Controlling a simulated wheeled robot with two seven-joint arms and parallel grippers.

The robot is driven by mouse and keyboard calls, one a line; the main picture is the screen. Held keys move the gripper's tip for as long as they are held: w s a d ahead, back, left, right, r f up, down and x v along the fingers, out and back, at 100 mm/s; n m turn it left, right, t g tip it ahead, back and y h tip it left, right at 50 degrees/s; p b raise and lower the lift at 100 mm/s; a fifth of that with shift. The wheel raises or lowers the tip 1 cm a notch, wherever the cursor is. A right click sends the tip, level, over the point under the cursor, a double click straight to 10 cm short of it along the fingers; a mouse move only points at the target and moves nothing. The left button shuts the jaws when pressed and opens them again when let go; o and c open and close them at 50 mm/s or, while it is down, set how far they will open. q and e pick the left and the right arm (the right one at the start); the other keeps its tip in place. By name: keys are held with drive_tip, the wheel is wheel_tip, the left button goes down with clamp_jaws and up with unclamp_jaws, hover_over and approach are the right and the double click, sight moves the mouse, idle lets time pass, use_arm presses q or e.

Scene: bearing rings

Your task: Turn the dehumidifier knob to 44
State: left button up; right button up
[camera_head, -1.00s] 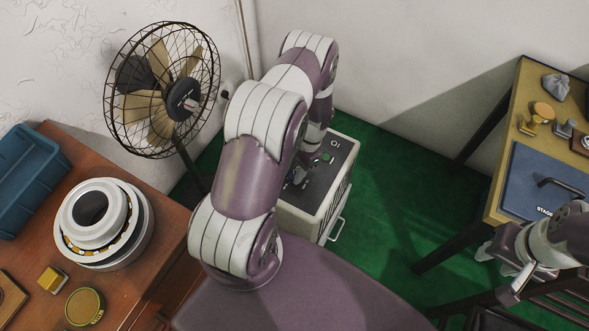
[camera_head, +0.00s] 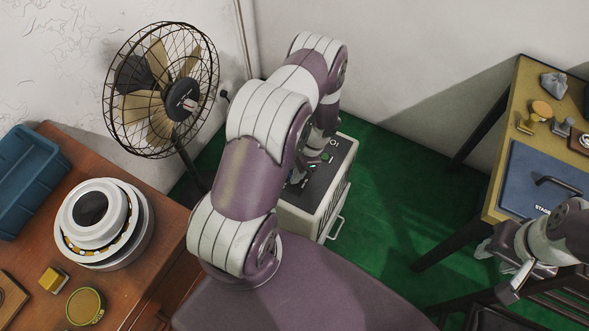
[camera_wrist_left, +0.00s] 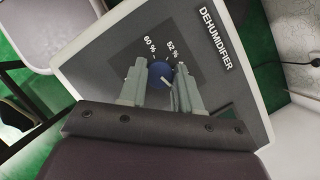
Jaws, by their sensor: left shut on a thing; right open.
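The dehumidifier (camera_head: 318,212) is a pale box with a dark top panel, standing on the green floor behind my left arm. In the left wrist view its panel (camera_wrist_left: 205,62) carries the word DEHUMIDIFIER and the labels 60 % and 52 %. The blue round knob (camera_wrist_left: 158,73) has a pale pointer mark. My left gripper (camera_wrist_left: 158,80) is shut on the knob, one finger on each side. The other dial labels are hidden by the gripper. In the head view the knob is hidden by my left arm. My right gripper (camera_head: 512,284) is open and empty, beside the right table.
A fan (camera_head: 165,90) stands left of the dehumidifier. The brown table (camera_head: 120,285) on the left holds a bearing (camera_head: 75,245) and a blue bin (camera_head: 25,185). The yellow table (camera_head: 505,140) on the right holds a blue case (camera_head: 530,180). Green floor (camera_head: 400,190) lies clear between.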

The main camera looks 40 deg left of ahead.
use_arm(q)
drive_tip(key=o, duration=1.1)
drive_tip(key=shift+c, duration=0.2)
drive_tip(key=v, duration=1.2)
drive_tip(key=shift+r+p, duration=0.35)
drive_tip(key=shift+r, duration=0.05)
drive_tip(key=shift+w, duration=0.1)
